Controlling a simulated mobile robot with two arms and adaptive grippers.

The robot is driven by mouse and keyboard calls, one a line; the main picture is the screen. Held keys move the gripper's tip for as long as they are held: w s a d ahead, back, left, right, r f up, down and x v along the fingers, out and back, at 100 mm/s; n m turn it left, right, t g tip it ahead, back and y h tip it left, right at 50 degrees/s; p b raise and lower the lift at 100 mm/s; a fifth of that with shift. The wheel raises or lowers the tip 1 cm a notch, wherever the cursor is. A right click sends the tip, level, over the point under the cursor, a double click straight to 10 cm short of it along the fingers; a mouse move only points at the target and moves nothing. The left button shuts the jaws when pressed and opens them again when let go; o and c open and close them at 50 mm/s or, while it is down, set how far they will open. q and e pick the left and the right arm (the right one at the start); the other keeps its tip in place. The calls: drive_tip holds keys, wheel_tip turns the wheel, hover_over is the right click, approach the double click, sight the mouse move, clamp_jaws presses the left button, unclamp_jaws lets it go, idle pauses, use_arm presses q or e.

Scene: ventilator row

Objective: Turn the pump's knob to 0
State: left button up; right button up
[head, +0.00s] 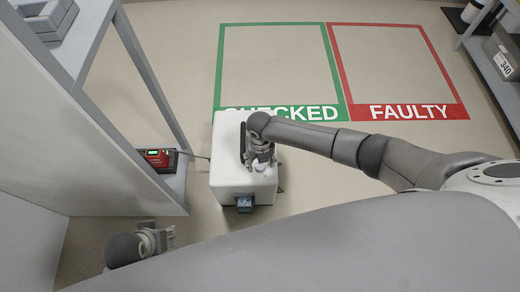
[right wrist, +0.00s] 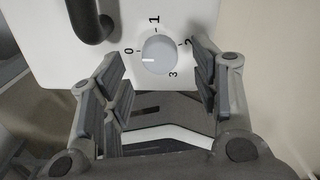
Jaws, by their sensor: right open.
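The pump (head: 228,182) is a white box on the floor in the head view. Its top face (right wrist: 55,50) fills the upper part of the right wrist view. There its round grey knob (right wrist: 158,52) shows, with 0 at left, 1 above, 2 at right and 3 below. A short white mark on the knob points left, close to the 0. My right gripper (head: 262,164) is over the pump; in the right wrist view its open fingers (right wrist: 160,68) stand either side of the knob, with no clear contact. My left gripper (head: 162,238) is low at left, away from the pump.
A dark handle (right wrist: 92,20) stands beside the knob. A red device (head: 157,157) sits on the shelf's low board at left, with a cable to the pump. Green CHECKED (head: 280,113) and red FAULTY (head: 415,112) floor squares are empty.

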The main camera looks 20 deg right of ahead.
sight(260, 166)
wheel_tip(260, 166, up, 9)
drive_tip(key=shift+f, duration=0.2)
idle(0.7)
